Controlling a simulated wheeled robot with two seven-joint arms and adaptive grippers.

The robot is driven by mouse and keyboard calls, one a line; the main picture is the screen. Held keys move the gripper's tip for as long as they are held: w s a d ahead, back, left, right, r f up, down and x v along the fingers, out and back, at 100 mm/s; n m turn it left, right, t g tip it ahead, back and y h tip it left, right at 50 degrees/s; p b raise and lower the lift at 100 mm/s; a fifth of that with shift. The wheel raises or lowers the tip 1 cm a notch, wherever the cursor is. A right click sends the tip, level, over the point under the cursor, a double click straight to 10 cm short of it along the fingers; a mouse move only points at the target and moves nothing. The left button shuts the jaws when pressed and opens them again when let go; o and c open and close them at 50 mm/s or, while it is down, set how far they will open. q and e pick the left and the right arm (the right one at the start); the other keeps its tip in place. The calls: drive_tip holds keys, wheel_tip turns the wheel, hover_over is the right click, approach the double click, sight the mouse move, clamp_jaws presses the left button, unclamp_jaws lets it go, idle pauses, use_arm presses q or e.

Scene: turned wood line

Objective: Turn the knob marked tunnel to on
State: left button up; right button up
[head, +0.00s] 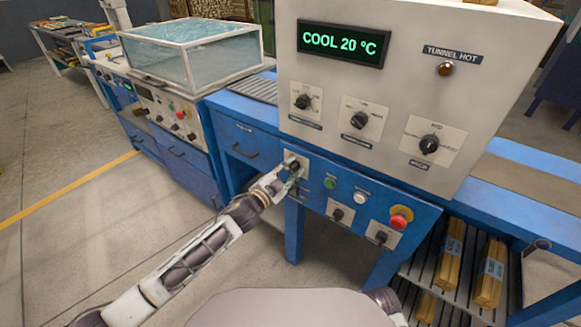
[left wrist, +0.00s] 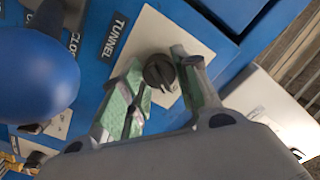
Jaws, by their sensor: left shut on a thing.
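The tunnel knob (left wrist: 158,72) is a small black rotary knob on a white plate, beside a dark label reading TUNNEL (left wrist: 115,35) in the left wrist view. In the head view the knob (head: 294,165) sits at the upper left of the blue front panel, partly hidden by my gripper. My left gripper (head: 288,174) is at this knob. Its green-padded fingers (left wrist: 160,77) lie on either side of the knob, shut on it. The on and off marks are not readable, so I cannot tell its setting. My right gripper is not in view.
The display (head: 343,43) reads COOL 20 °C; the TUNNEL HOT lamp (head: 446,69) looks dull amber. Near the knob are a green button (head: 330,183), a white button (head: 360,198), other black knobs and a red emergency stop (head: 401,216). A water tank (head: 200,70) stands left. Open floor lies in front.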

use_arm(q)
drive_tip(key=shift+m, duration=0.3)
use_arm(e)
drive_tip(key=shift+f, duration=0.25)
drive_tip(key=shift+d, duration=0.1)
use_arm(q)
drive_tip(key=o, duration=1)
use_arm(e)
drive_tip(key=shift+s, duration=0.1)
use_arm(q)
drive_tip(key=shift+s, duration=0.1)
drive_tip(key=shift+v, duration=5.95)
